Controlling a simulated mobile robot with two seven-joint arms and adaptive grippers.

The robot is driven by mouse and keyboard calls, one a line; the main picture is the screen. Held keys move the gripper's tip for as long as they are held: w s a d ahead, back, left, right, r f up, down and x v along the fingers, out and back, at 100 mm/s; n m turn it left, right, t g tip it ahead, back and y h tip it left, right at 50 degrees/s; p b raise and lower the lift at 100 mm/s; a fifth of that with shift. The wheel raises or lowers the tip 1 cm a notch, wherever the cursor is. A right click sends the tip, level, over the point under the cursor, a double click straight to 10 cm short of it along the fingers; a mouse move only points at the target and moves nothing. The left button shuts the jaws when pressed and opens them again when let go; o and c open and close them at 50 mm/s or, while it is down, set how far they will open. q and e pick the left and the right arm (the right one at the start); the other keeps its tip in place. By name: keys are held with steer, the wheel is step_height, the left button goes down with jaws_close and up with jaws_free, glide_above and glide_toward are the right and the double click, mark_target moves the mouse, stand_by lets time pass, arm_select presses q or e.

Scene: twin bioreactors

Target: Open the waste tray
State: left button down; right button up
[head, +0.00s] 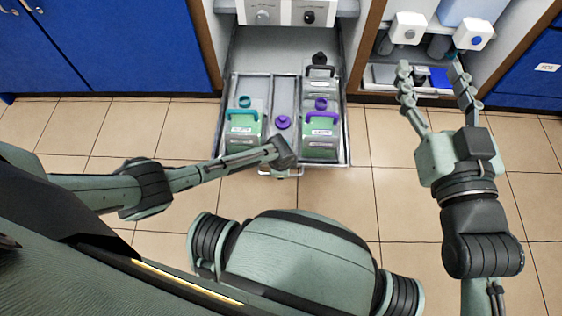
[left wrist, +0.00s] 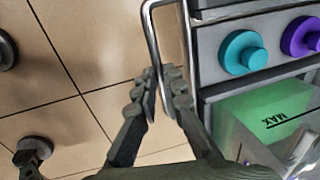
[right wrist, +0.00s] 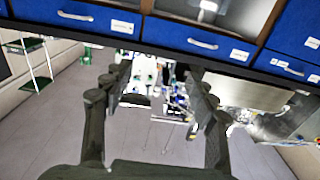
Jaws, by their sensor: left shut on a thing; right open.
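The waste tray (head: 347,140) is a grey metal drawer pulled well out of the middle cabinet bay, over the tiled floor. It holds two translucent containers with green contents, the left one (head: 243,142) and the right one (head: 318,146). My left gripper (head: 284,153) reaches across the tray's front edge. In the left wrist view its fingers (left wrist: 165,88) are shut around the metal bar handle (left wrist: 151,22) beside the tray's front. My right gripper (head: 432,75) is open and empty, in front of the right bay; it also shows open in the right wrist view (right wrist: 158,82).
Blue cabinets (head: 125,45) stand left, with more at the far right. The right bay has white-capped bottles (head: 408,28) above a shallow tray (head: 380,75). Tiled floor in front is clear.

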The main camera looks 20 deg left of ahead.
arm_select(q)
steer(key=shift+s+d+p, duration=0.25)
steer(key=shift+s+p, duration=0.15)
steer(key=shift+s, duration=0.4)
steer(key=shift+s+d+p, duration=0.2)
steer(key=shift+s+p, duration=0.15)
steer(key=shift+s, duration=0.5)
steer(key=shift+s+d+p, duration=0.25)
steer(key=shift+s+p, duration=0.15)
steer(key=shift+s, duration=0.4)
arm_select(e)
steer(key=s+d+f+g+h, duration=0.3)
steer(key=d+f+g, duration=0.3)
steer(key=f, duration=0.6)
steer(key=shift+s+d+m+g+h, duration=0.3)
steer(key=shift+s+d+m+h, duration=0.15)
steer(key=shift+d, duration=0.65)
steer(key=shift+f, duration=0.1)
arm_select(q)
steer(key=c, duration=1.6)
jaws_free()
step_height(320, 180, up, 12)
steer(key=s, duration=0.2)
steer(key=shift+d, duration=0.3)
steer(key=shift+f, duration=0.1)
